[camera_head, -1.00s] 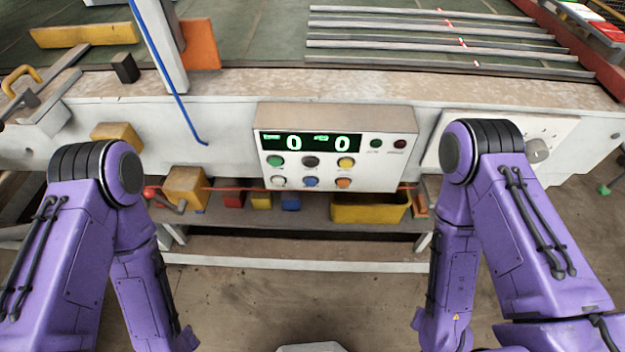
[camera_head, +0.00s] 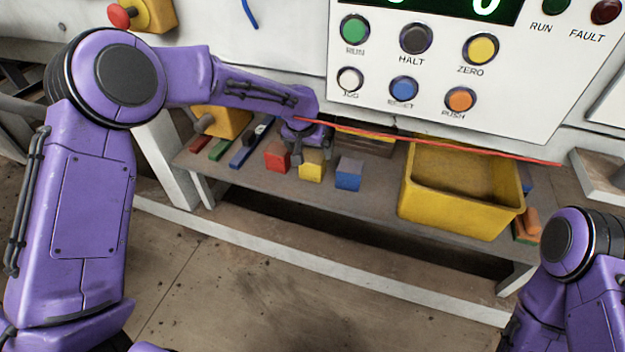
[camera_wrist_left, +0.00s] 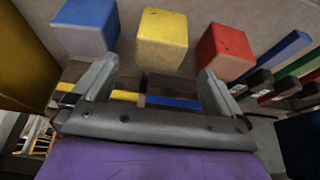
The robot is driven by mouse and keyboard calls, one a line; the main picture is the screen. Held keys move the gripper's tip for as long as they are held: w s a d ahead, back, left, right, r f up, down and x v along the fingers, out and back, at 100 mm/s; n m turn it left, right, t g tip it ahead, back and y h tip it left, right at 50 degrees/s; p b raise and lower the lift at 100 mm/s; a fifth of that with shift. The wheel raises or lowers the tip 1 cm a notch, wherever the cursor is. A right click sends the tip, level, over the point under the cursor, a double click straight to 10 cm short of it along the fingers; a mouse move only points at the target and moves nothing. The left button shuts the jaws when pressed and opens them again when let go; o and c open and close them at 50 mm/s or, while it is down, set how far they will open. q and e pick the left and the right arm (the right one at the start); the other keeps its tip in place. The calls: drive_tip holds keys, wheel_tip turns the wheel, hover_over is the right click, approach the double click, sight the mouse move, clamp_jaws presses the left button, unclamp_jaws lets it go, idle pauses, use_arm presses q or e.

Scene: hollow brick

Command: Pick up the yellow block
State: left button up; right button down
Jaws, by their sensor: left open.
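The yellow block (camera_head: 312,170) sits on the low shelf between a red block (camera_head: 277,157) and a blue block (camera_head: 348,173). In the left wrist view the yellow block (camera_wrist_left: 162,40) shows beyond my fingertips and between their lines. My left gripper (camera_head: 305,132) is close behind and above the yellow block in the head view. In the left wrist view its fingers (camera_wrist_left: 160,70) are apart with nothing held. The wrist view also shows the blue block (camera_wrist_left: 84,27) on the left and the red block (camera_wrist_left: 226,50) on the right. My right gripper is out of view.
A yellow bin (camera_head: 455,215) stands right of the blocks on the shelf (camera_head: 375,215). Several coloured tools (camera_head: 245,147) lie left of the red block. A red cord (camera_head: 450,147) runs above the shelf. The control panel (camera_head: 430,75) overhangs behind.

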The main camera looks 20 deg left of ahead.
sight(312, 159)
use_arm(q)
drive_tip(key=b+x, duration=0.2)
drive_tip(key=x, duration=0.8)
drive_tip(key=shift+s, duration=0.15)
drive_tip(key=shift+r, duration=0.1)
drive_tip(key=shift+c, duration=0.3)
drive_tip(key=c, duration=1)
